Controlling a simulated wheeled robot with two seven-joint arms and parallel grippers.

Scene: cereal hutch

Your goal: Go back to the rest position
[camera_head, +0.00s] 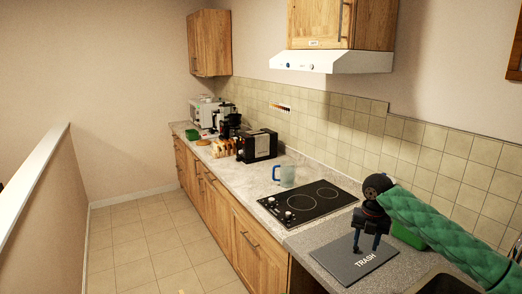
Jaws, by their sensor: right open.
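My right gripper (366,249) hangs from my green-sleeved right arm at the right of the head view. Its two fingers point down and stand apart, with nothing seen between them. It is over the dark grey panel marked "TRASH" (362,266). I cannot tell whether the fingertips touch the panel. My left gripper is not in view.
The counter (245,178) runs away to the far wall. A black cooktop (310,202), a blue-handled jug (286,175) and a black toaster (260,145) stand along it. A hood (330,62) hangs above. A green item is partly hidden behind my arm.

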